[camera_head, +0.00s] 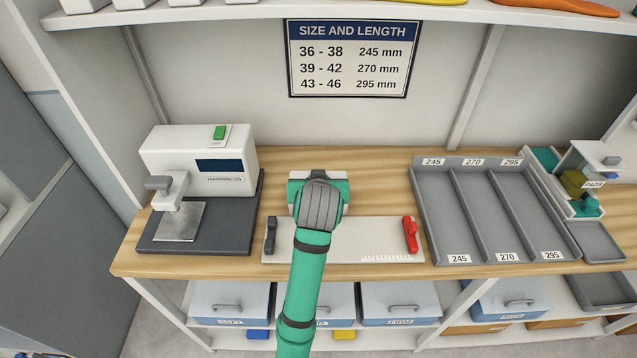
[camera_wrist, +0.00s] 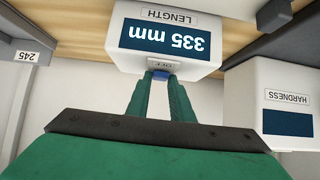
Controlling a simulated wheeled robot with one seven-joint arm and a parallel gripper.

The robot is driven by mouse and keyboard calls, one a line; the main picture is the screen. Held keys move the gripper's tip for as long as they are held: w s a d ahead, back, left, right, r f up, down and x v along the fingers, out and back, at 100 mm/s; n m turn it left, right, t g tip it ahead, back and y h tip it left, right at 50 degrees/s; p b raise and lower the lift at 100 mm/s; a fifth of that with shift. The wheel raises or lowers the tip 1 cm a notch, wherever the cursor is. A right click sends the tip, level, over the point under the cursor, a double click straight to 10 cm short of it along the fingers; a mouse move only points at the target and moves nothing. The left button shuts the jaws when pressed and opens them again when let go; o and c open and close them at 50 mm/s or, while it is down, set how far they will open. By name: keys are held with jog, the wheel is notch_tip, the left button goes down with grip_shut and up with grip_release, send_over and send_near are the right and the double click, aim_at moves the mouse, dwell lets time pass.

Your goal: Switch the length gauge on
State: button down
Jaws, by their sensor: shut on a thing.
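The length gauge has a pale base plate (camera_head: 345,240) with a dark grey stop at its left end and a red slider (camera_head: 410,235) at its right end. Its white display box is mostly hidden behind my arm in the head view. In the wrist view the box (camera_wrist: 130,58) appears upside down, its screen (camera_wrist: 165,37) reading 335 mm under the name LENGTH. My gripper (camera_wrist: 161,80) is at the box's face, its fingers shut on a small blue switch piece (camera_wrist: 161,74) beside a small label, too small to read surely. The head view hides the fingertips.
The hardness tester (camera_head: 200,165) stands close on the left. A grey tray (camera_head: 445,215) with compartments marked 245, 270 and 295 stands on the right. A size chart (camera_head: 352,58) hangs behind. Bench space between tester and gauge is narrow.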

jog(key=shift+r+g, duration=0.1)
jog(key=shift+g, duration=0.3)
jog(key=c, duration=1.6)
grip_release()
jog(key=shift+o, duration=0.2)
jog(key=shift+r, duration=0.1)
jog(key=v, duration=1)
jog(key=shift+s, duration=0.2)
jog(key=shift+s+r, duration=0.15)
